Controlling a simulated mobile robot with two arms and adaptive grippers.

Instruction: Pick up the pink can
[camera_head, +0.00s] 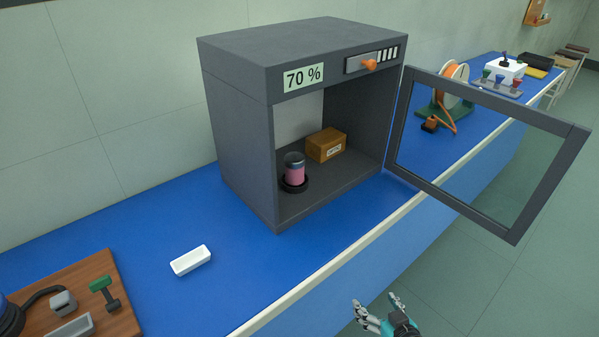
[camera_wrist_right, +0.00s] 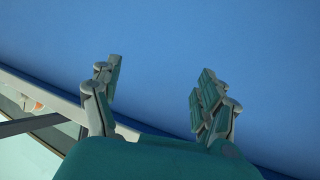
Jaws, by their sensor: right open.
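The pink can (camera_head: 294,172) has a dark top and stands upright in a dark round holder (camera_head: 294,186) inside the grey cabinet (camera_head: 238,140), at the left of its floor. The cabinet's glass-paned door (camera_head: 398,168) is swung open to the right. My right gripper (camera_head: 380,304) is open and empty, in front of the bench and below its front edge in the head view, well apart from the can. In the right wrist view the same gripper (camera_wrist_right: 158,85) shows spread fingers against the blue bench top. The can is not in that view. My left gripper is not in view.
A brown box (camera_head: 326,146) sits behind and right of the can in the cabinet. A small white tray (camera_head: 191,260) lies on the blue bench (camera_head: 240,290). A wooden board (camera_head: 120,310) with tools is at left. The open door stands out over the bench's front edge.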

